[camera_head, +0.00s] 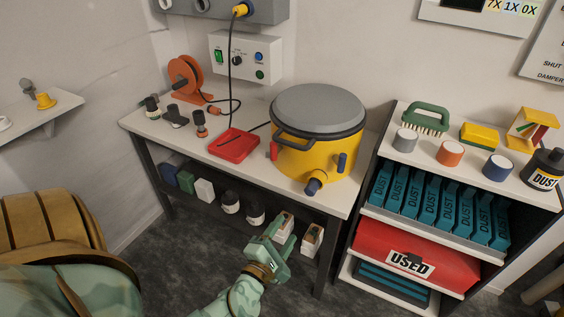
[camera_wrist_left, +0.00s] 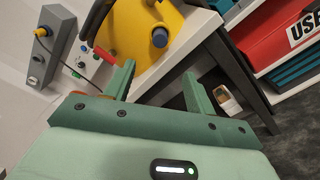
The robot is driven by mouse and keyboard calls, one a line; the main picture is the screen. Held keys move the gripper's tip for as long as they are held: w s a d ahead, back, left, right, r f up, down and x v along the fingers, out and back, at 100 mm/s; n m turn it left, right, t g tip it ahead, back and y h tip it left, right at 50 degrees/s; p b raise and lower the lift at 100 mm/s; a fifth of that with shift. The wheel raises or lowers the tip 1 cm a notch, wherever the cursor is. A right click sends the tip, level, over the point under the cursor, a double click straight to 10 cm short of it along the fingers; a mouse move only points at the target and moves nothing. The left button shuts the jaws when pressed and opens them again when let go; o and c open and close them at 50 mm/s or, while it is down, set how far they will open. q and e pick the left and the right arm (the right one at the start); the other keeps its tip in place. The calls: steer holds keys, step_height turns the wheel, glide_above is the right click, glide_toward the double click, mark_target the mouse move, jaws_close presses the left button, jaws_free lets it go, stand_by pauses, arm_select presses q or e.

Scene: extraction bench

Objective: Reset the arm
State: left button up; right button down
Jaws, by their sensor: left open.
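My left gripper (camera_head: 280,236) is pale green and comes up from the bottom of the head view, in front of the bench's lower shelf and below the tabletop's front edge. In the left wrist view its two fingers (camera_wrist_left: 160,88) stand apart, with nothing between them. Beyond the fingers, the yellow drum (camera_wrist_left: 150,30) with a blue knob and the bench's pale edge show. My right gripper is not in view.
The bench (camera_head: 225,178) carries a yellow drum with grey lid (camera_head: 318,108), a red tray (camera_head: 233,146) and an orange reel (camera_head: 186,76). White boxes (camera_head: 312,238) sit on its lower shelf. A shelf unit (camera_head: 385,160) stands right. Dark floor (camera_head: 190,265) lies open left of the gripper.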

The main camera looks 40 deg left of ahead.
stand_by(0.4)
arm_select(q)
steer(key=s+f+n+g+h, duration=0.1)
steer(key=s+f+n+g, duration=0.3)
steer(key=s+f+n, duration=0.55)
steer(key=s+f+n+g+h, duration=0.1)
steer(key=s+f+n+g, duration=0.35)
steer(key=f+n, duration=0.9)
steer(key=s+d+f+n+g+p, duration=0.1)
steer(key=s+f+n+g, duration=0.2)
steer(key=s+n, duration=0.3)
steer(key=s+d+f+n+g+h+p, duration=0.1)
steer(key=s+n, duration=0.5)
steer(key=s, duration=0.8)
steer(key=s+d+f+n+g+h+p, duration=0.1)
steer(key=s+d+f+n+g+p, duration=0.1)
steer(key=s+f+n+g, duration=0.3)
steer(key=s+d+n, duration=0.1)
steer(key=s, duration=0.3)
steer(key=shift+s+d+f+n, duration=0.2)
steer(key=shift+s+n, duration=0.1)
steer(key=shift+s, duration=0.1)
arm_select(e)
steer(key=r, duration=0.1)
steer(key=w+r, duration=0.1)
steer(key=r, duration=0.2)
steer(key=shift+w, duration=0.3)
